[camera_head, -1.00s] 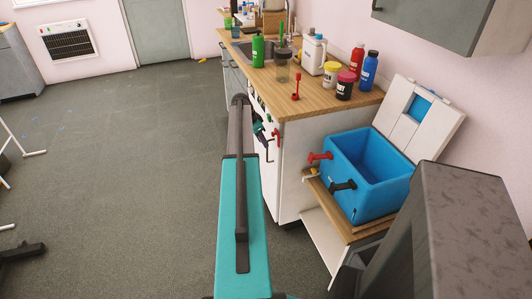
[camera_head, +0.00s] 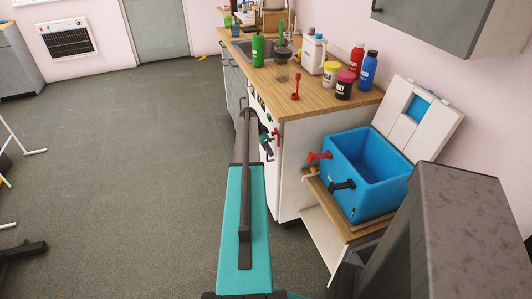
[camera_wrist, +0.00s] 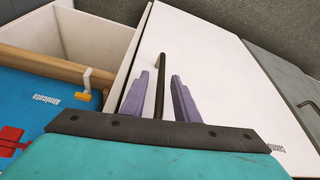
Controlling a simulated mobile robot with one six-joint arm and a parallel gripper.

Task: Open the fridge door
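The fridge is the white unit under the wooden counter. Its white door (camera_wrist: 215,85) fills the middle of the wrist view and looks shut. A dark bar handle (camera_wrist: 161,72) stands on the door. My gripper (camera_wrist: 158,85) has two purple fingers, spread apart, one on each side of the handle in the picture. A gap shows between the handle and each finger; I cannot tell how deep the handle sits between them. In the head view my gripper (camera_head: 266,146) is small and partly hidden by my teal arm, close to the white front.
A blue cooler box (camera_head: 359,178) with red and black taps stands on a low wooden shelf at the right. Bottles and jars stand on the counter (camera_head: 318,98). A grey cabinet (camera_head: 233,75) adjoins the fridge.

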